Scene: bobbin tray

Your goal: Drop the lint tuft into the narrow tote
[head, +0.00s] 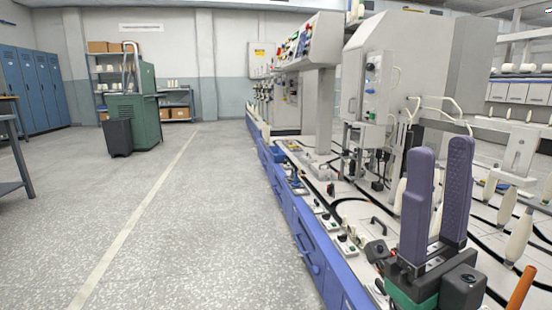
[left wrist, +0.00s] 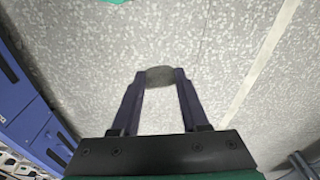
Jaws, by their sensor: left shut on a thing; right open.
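In the left wrist view, my left gripper (left wrist: 160,84) is shut on a small rounded dark grey lint tuft (left wrist: 160,74), held between its fingertips above the speckled floor. My left gripper does not show in the head view. A narrow dark grey bin (head: 118,137), which looks like the narrow tote, stands on the floor at the left in the head view. It is in front of a green machine, well apart from my grippers. My right gripper (head: 438,150) is open and empty, its purple fingers pointing up over the machine bench at the lower right.
The green machine (head: 146,115) stands behind the bin. A long machine bench with blue side panels (head: 305,235) runs along the right, with several white bobbins on it. Blue lockers (head: 38,90) and a table leg are at far left. The floor (head: 185,220) between is clear.

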